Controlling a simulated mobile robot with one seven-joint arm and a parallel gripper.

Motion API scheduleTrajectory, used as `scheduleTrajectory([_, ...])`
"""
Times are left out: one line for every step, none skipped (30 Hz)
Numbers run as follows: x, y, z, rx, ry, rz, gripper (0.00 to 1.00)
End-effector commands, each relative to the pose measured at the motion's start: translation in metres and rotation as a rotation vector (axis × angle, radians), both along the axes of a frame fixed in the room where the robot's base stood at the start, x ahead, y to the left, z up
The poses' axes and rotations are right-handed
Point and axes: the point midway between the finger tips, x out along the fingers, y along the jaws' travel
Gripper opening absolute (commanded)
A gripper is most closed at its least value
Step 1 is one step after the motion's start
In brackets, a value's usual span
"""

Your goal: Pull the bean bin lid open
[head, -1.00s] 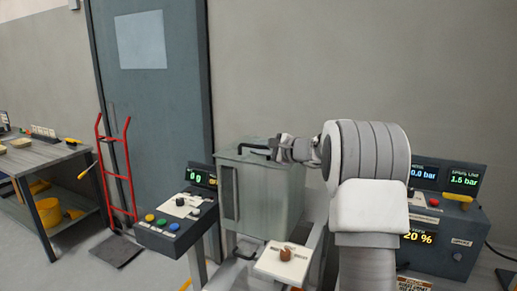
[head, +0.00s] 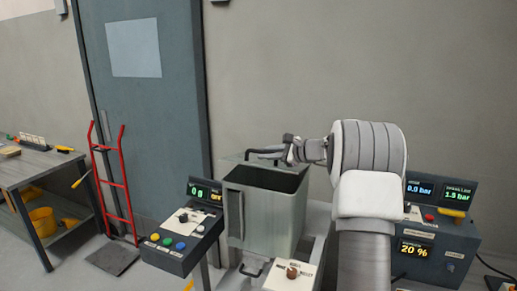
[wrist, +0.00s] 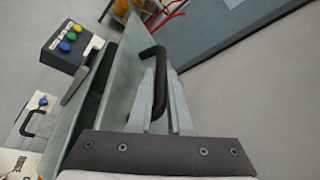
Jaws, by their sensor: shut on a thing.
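The bean bin (head: 265,212) is a grey-green metal box in the middle of the head view, with its dark inside showing at the top. Its lid (head: 240,159) is tilted up at the back; in the wrist view the lid (wrist: 112,75) is a slanted plate with a black bar handle (wrist: 153,55). My gripper (head: 285,150) is at the lid's handle, behind and above the bin opening. In the wrist view my gripper's two fingers (wrist: 160,95) are shut on the handle. Part of the handle is hidden between the fingers.
A button panel (head: 180,238) stands left of the bin, and a small panel with a brown knob (head: 292,272) is in front. A console with displays (head: 432,240) is at the right. A red hand truck (head: 112,180) and a workbench (head: 40,165) are farther left.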

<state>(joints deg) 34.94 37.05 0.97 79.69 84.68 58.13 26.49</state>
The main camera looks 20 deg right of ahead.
Motion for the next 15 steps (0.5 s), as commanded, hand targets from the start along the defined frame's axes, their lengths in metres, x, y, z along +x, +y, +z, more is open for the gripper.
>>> scheduleTrajectory([-0.001,-0.003,0.014,0.016,0.014,-0.001,0.0])
scheduleTrajectory([-0.002,-0.005,0.016,0.027,0.025,-0.001,0.0])
scheduleTrajectory([-0.002,-0.006,0.02,0.042,0.04,0.0,0.0])
scheduleTrajectory([-0.002,-0.008,0.022,0.052,0.05,0.0,0.0])
scheduleTrajectory([-0.002,-0.009,0.025,0.063,0.061,0.0,0.0])
scheduleTrajectory([-0.002,-0.011,0.029,0.078,0.076,0.0,0.0])
scheduleTrajectory([-0.001,-0.012,0.031,0.09,0.087,0.0,0.0])
scheduleTrajectory([0.0,-0.013,0.033,0.102,0.098,0.0,0.0])
scheduleTrajectory([0.001,-0.015,0.036,0.115,0.112,-0.001,0.0])
scheduleTrajectory([0.002,-0.016,0.038,0.126,0.122,0.001,0.0])
scheduleTrajectory([0.003,-0.017,0.04,0.137,0.132,0.0,0.0])
scheduleTrajectory([0.005,-0.019,0.042,0.15,0.146,0.0,0.0])
scheduleTrajectory([0.006,-0.02,0.044,0.158,0.155,0.001,0.0])
scheduleTrajectory([0.007,-0.022,0.045,0.168,0.164,0.0,0.0])
scheduleTrajectory([0.009,-0.023,0.047,0.18,0.176,0.001,0.0])
